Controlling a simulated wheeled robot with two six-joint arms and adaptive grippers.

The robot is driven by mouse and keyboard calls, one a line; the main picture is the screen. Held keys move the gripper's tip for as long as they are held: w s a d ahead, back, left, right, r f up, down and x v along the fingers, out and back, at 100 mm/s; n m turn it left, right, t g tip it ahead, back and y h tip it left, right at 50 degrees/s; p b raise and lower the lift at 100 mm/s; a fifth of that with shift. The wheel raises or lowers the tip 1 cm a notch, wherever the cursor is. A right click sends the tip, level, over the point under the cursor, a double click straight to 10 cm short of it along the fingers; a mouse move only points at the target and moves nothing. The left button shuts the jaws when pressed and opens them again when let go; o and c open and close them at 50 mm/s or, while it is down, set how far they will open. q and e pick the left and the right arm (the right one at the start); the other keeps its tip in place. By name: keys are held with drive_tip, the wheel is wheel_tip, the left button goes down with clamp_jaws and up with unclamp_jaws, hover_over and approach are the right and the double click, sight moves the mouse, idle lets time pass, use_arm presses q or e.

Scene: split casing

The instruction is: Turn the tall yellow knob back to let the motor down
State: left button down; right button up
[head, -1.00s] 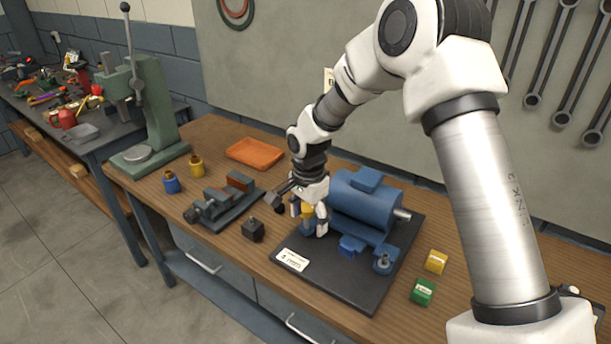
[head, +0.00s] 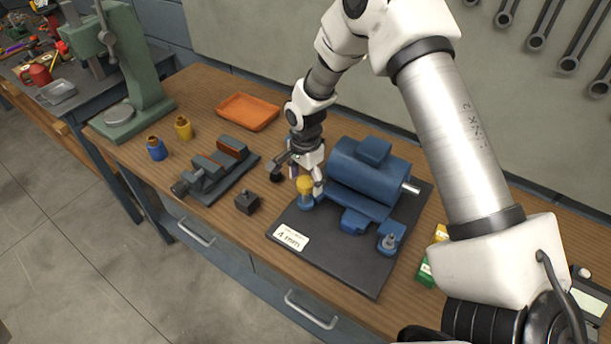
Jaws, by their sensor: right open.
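The tall yellow knob (head: 304,184) stands on a blue foot at the left front of the motor. The blue motor (head: 367,176) lies on a black base plate (head: 345,268) with a white label reading 4 mm. My right gripper (head: 299,186) is open and points down at the knob, with its fingers beside and behind the knob's top. I cannot tell whether a finger touches it. A second blue foot (head: 390,238) with a grey post shows at the motor's right front, with no yellow knob on it. My left gripper is not in view.
A small dark block (head: 247,202) and a vise (head: 216,172) stand left of the plate. A green box (head: 426,272) sits right of the plate, partly behind my arm.

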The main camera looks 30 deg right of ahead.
drive_tip(key=shift+s+a+r, duration=0.2)
drive_tip(key=shift+s, duration=0.05)
drive_tip(key=shift+c, duration=1)
drive_tip(key=shift+s+a, duration=0.1)
drive_tip(key=c, duration=1)
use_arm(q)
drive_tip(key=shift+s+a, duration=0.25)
use_arm(e)
drive_tip(key=shift+o, duration=0.2)
drive_tip(key=n, duration=0.5)
drive_tip(key=shift+n+p, duration=0.3)
drive_tip(key=shift+p, duration=0.05)
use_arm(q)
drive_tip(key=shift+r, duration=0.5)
use_arm(e)
drive_tip(key=n, duration=0.4)
drive_tip(key=shift+s+n, duration=0.1)
drive_tip(key=shift+n, duration=0.3)
